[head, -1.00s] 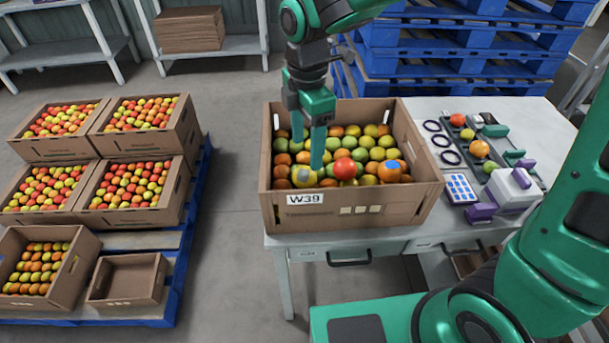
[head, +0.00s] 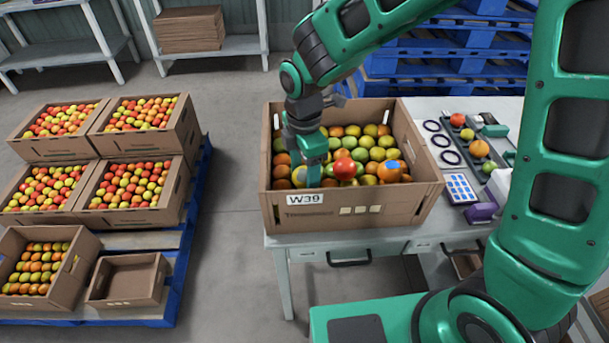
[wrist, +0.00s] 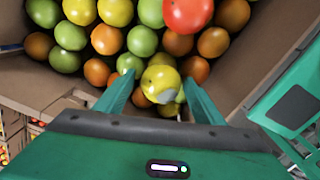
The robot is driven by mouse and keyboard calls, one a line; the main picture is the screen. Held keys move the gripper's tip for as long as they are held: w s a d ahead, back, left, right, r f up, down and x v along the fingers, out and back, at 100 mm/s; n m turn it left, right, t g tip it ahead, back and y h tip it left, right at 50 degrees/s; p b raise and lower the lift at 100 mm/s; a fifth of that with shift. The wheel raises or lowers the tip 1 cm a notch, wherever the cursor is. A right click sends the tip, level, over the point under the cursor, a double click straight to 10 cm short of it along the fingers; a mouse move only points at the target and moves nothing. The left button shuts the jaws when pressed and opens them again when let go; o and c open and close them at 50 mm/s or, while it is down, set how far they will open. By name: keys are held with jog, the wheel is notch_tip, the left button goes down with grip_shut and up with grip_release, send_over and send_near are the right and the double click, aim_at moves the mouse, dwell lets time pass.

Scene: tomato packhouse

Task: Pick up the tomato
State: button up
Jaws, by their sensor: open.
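A yellow tomato (wrist: 160,80) with a greyish patch lies among other tomatoes near the front wall of the cardboard crate (head: 400,205) labelled W39. My gripper (wrist: 157,86) is open, pointing down into the crate, with one finger on each side of the yellow tomato in the wrist view. In the head view my gripper (head: 314,176) shows only one finger clearly. I cannot tell whether the fingers touch the tomato.
Red, green and orange tomatoes crowd close around, including a bright red one (wrist: 187,12) and one with a blue mark (head: 393,165). The crate walls stand near the gripper.

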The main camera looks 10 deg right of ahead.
aim_at(305, 169)
jog(key=c, duration=0.7)
jog(key=shift+r, duration=0.1)
notch_tip(305, 169, up, 10)
jog(key=shift+f, duration=0.15)
jog(key=shift+d, duration=0.1)
